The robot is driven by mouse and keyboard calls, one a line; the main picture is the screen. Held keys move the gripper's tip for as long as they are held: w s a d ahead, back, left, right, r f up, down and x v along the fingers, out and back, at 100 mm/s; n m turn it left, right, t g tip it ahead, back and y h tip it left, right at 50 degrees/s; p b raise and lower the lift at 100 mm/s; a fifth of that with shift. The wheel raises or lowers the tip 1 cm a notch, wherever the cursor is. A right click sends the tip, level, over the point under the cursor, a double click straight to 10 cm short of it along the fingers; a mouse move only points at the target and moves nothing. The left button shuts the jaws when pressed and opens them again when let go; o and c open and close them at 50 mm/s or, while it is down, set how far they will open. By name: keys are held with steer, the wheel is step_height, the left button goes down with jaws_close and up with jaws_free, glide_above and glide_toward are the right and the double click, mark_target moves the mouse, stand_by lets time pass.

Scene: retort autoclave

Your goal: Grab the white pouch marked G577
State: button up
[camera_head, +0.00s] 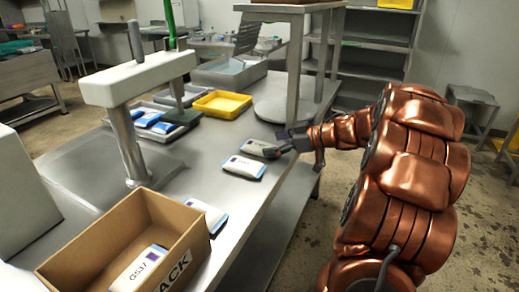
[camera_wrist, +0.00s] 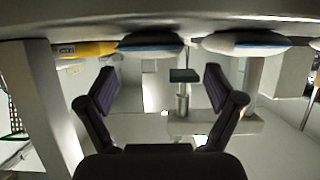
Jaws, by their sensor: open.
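A white pouch (camera_head: 260,147) with a dark mark lies on the steel table beside my gripper (camera_head: 286,146). A second white pouch (camera_head: 243,167) with a blue edge lies just in front of it, and a third pouch (camera_head: 207,215) lies nearer the box. Another pouch (camera_head: 139,271) inside the cardboard box carries print resembling G537, not surely legible. No marking reads clearly as G577. The wrist view appears upside down; it shows my open, empty fingers (camera_wrist: 158,82), with one pouch (camera_wrist: 150,44) beyond them and another pouch (camera_wrist: 246,43) to the right.
The open cardboard box (camera_head: 75,246) stands at the table's front left. A yellow tray (camera_head: 222,104) and a grey tray with blue-and-white pouches (camera_head: 155,121) stand farther back. A white-topped post (camera_head: 125,140) rises at left. A steel shelf leg (camera_head: 294,75) stands behind my gripper.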

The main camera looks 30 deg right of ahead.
mark_target(264, 146)
steer(key=x, duration=0.3)
steer(key=shift+w+d+f, duration=0.25)
steer(key=shift+f, duration=0.05)
steer(key=shift+b+x, duration=0.3)
steer(key=shift+x, duration=0.5)
steer(key=c, duration=1.3)
steer(key=shift+r, duration=0.1)
